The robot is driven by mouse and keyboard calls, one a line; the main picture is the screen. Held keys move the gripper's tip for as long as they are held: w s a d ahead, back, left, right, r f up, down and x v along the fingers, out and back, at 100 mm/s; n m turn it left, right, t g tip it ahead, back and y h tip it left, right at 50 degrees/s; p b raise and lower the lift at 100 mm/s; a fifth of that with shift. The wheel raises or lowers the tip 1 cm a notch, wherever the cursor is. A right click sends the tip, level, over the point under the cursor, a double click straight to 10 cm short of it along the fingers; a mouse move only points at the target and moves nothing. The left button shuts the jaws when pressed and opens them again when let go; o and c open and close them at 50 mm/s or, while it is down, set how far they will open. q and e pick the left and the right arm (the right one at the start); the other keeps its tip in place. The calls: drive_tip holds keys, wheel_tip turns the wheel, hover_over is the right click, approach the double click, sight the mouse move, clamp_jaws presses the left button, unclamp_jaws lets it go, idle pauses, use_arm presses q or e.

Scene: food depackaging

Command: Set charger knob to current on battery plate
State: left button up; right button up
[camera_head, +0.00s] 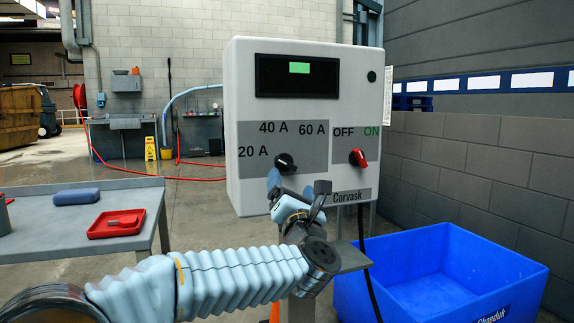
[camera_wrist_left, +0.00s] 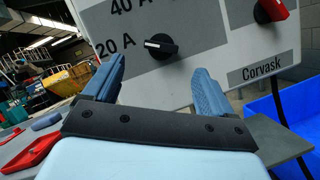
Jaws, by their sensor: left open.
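The white charger box (camera_head: 340,80) stands upright ahead, with a dark display showing a green patch. Its black current knob (camera_head: 285,162) is on a grey panel marked 20 A, 40 A and 60 A; its white mark faces left, towards 20 A. The knob also shows in the left wrist view (camera_wrist_left: 160,46). A red knob (camera_head: 358,157) sits below OFF and ON. My left gripper (camera_head: 297,184) is open and empty, just below and in front of the black knob; its blue fingers (camera_wrist_left: 157,86) are apart from it. I see no readable battery plate. My right gripper is out of view.
A blue crate (camera_head: 525,270) stands at the lower right. A grey table (camera_head: 90,245) at left holds a red tray (camera_head: 97,232) and a blue object (camera_head: 76,197). A grey shelf (camera_head: 350,257) lies below the charger. A black cable (camera_head: 365,260) hangs beneath it.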

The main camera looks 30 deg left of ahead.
sight(287, 165)
use_arm(q)
drive_tip(key=p+x, duration=0.2)
drive_tip(key=x, duration=0.7)
drive_tip(key=shift+w, duration=0.1)
drive_tip(key=shift+c, duration=0.3)
drive_tip(key=c, duration=1)
